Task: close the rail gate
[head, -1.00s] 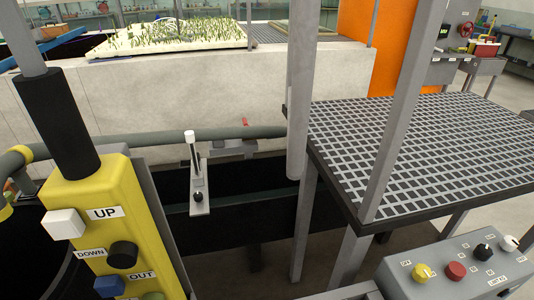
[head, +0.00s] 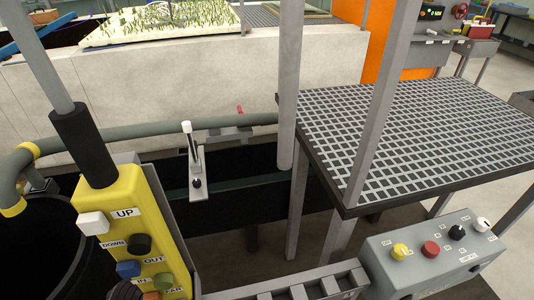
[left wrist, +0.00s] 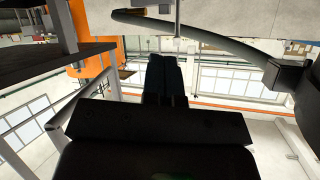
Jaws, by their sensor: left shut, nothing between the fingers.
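I cannot pick out the rail gate for certain. Grey upright posts (head: 289,85) stand beside the raised grating platform (head: 420,135), and a second slanted post (head: 385,105) crosses in front of it. A grey slotted bar (head: 285,288) runs along the bottom of the head view; I cannot tell whether it belongs to the gate. My left gripper (left wrist: 166,72) shows in the left wrist view, its dark fingers together with nothing between them and touching nothing that I can see. Neither gripper shows in the head view.
A yellow button pendant (head: 130,235) is close at the left. A grey control box (head: 435,250) is at the lower right. A thick grey hose (head: 200,127) crosses before the pale flume wall (head: 180,95). A dark trough (head: 250,205) lies below.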

